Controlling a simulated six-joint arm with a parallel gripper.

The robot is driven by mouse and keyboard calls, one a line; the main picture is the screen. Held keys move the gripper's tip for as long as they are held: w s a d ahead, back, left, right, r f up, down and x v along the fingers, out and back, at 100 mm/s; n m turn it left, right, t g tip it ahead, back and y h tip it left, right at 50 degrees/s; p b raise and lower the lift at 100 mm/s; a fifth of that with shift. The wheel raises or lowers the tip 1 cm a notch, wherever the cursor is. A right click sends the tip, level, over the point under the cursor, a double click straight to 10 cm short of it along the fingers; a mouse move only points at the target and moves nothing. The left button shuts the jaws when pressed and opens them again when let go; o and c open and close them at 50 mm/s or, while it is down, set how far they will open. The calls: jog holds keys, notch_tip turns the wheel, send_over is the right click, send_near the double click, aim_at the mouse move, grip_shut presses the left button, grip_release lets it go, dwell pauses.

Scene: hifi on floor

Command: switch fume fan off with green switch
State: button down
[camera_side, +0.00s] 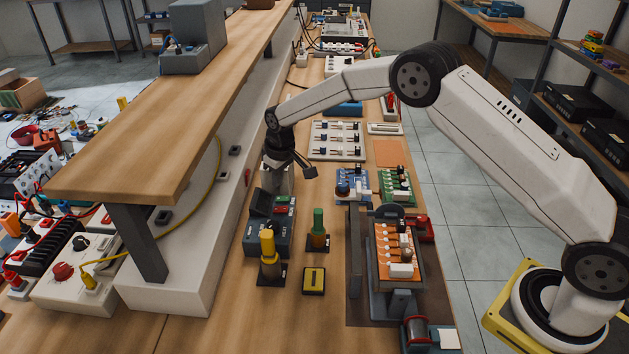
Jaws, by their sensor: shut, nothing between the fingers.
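A green upright handle (318,222) stands on a small dark base on the bench; it looks like the green switch. A similar yellow handle (268,245) stands to its left and nearer. A dark grey box marked HEAT (268,226), with small red and green parts on top, is just left of the green handle. I cannot tell which thing is the fume fan. My gripper (310,172) is shut and empty, above the bench behind the grey box. It is apart from the green handle, which is nearer the camera. Its fingers are small and dark here.
A yellow-and-black block (313,281) lies in front of the green handle. An orange board in a holder (396,252) and blue (352,184) and green boards (396,186) are to the right. A raised wooden shelf (165,130) runs along the left. Bare bench lies at the front.

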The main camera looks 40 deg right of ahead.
aim_at(282, 199)
jog(key=shift+r, duration=1.35)
jog(key=shift+s+d+r, duration=0.15)
jog(key=shift+s+r, duration=0.15)
jog(key=shift+s, duration=0.05)
jog(key=s+d+r+m, duration=0.1)
jog(key=s+d, duration=0.1)
jog(key=s, duration=0.8)
jog(key=s+d+r+m, duration=0.1)
jog(key=s+d+r, duration=0.1)
jog(key=s, duration=0.9)
jog(key=s+d+r+m, duration=0.1)
jog(key=s+d+r, duration=0.1)
jog(key=s, duration=0.8)
jog(key=shift+s+t, duration=0.4)
